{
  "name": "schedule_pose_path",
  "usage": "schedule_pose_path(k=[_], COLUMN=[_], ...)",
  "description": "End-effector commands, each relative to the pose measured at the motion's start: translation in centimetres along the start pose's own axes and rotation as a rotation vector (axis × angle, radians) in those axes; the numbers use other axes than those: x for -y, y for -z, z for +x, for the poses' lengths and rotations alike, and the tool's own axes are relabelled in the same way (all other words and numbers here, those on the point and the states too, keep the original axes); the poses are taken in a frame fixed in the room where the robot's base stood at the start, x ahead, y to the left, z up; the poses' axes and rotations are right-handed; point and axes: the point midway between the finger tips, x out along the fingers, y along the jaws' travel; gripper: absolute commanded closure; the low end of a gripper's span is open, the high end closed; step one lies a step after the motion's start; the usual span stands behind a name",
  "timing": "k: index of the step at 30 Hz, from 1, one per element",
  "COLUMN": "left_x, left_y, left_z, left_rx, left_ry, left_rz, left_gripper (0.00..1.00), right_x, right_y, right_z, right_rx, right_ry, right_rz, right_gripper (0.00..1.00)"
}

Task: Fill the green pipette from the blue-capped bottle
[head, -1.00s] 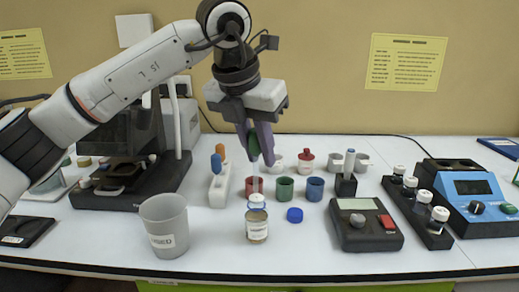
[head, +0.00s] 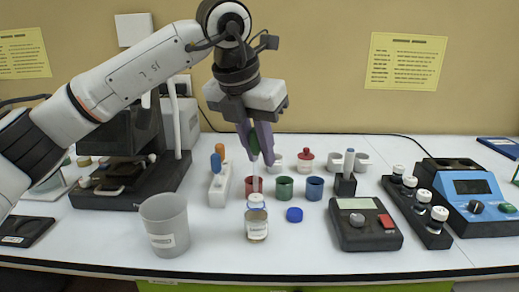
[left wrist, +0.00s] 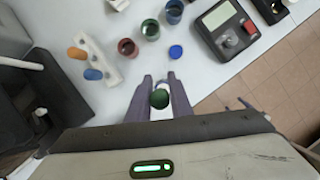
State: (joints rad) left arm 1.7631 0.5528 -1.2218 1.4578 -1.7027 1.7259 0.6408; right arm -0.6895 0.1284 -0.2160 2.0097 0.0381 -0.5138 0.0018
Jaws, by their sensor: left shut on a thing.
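My left gripper (head: 259,155) is shut on the green bulb of the pipette (head: 254,146), which hangs tip down. It also shows in the left wrist view, with the bulb (left wrist: 159,99) between the two fingers. The clear stem runs down to the mouth of the uncapped bottle (head: 257,228), which stands upright and holds amber liquid. I cannot tell how deep the tip reaches. The blue cap (head: 294,215) lies on the table to the right of the bottle and also shows in the left wrist view (left wrist: 176,51). My right gripper is not in view.
A grey beaker (head: 165,225) stands left of the bottle. A white rack with orange and blue bulbs (head: 219,188) and red, green and blue cups (head: 285,188) stand behind. A black meter (head: 366,226) and a vial rack (head: 420,212) are to the right.

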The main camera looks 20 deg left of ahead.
Motion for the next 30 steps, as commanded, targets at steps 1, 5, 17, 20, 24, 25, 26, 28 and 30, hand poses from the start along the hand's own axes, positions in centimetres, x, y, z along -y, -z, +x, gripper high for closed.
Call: schedule_pose_path(k=[1, 5, 17, 20, 24, 25, 26, 28, 30], left_x=[0.0, 0.0, 0.0, 0.0, 0.0, 0.0, 0.0, 0.0, 0.0], left_y=[0.0, 0.0, 0.4, 0.6, 0.7, 0.8, 0.8, 0.8, 0.8], left_z=[0.0, 0.0, 1.1, 1.3, 1.7, 1.8, 1.9, 2.0, 2.0], left_rx=[0.0, 0.0, 0.0, 0.0, 0.0, 0.0, 0.0, 0.0, 0.0], left_ry=[0.0, 0.0, 0.0, 0.0, 0.0, 0.0, 0.0, 0.0, 0.0], left_rz=[0.0, 0.0, 0.0, 0.0, 0.0, 0.0, 0.0, 0.0, 0.0], left_gripper=[1.0, 1.0, 1.0, 1.0, 1.0, 1.0, 1.0, 1.0, 1.0], right_x=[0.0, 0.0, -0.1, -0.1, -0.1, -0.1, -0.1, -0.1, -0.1], right_y=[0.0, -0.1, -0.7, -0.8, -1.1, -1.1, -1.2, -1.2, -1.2], right_z=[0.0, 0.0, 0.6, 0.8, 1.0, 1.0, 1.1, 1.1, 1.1], right_rx=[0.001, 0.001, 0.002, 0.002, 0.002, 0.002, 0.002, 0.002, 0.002], right_ry=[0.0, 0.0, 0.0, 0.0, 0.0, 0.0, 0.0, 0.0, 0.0], right_rz=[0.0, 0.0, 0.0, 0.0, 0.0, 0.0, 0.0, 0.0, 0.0], right_gripper=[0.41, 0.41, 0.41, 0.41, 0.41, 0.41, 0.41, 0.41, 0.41])
